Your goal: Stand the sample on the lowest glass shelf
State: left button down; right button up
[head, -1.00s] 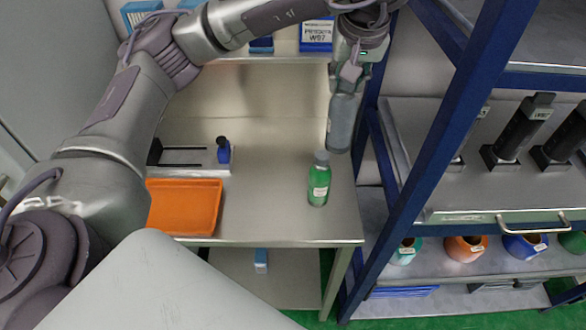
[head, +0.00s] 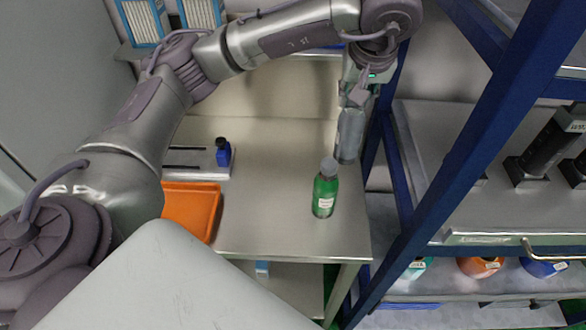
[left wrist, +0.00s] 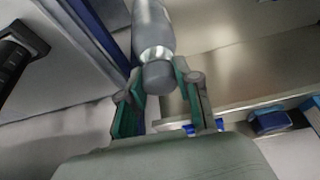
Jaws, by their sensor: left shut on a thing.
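My left gripper (head: 358,92) hangs at the upper middle of the head view, above the right side of the metal bench. It is shut on a grey bottle (head: 350,138), which hangs upright or nearly so behind the green bottle. In the left wrist view the gripper (left wrist: 158,74) has its green-lined fingers on both sides of the grey bottle's cap (left wrist: 160,78), with the body (left wrist: 151,25) beyond it. I cannot tell which thing is the sample. No shelf is clearly glass. My right gripper is not in view.
A green bottle (head: 325,191) stands on the bench (head: 285,235), near its right edge. An orange tray (head: 190,207) and a small blue bottle (head: 223,152) are to the left. A blue-framed rack (head: 425,190) with dark cylinders and coloured bottles stands at right.

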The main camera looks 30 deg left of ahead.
pick_arm(q)
jog(key=s+a+f+p, duration=0.4)
jog(key=a+f, duration=0.6)
jog(key=f, duration=0.1)
jog(key=shift+s+a+p, duration=0.15)
jog(key=shift+a+p, duration=0.15)
jog(key=shift+a, duration=0.05)
jog(key=shift+f, duration=0.1)
jog(key=shift+f+b, duration=0.15)
jog(key=shift+b, duration=0.15)
jog(key=c, duration=0.8)
grip_release()
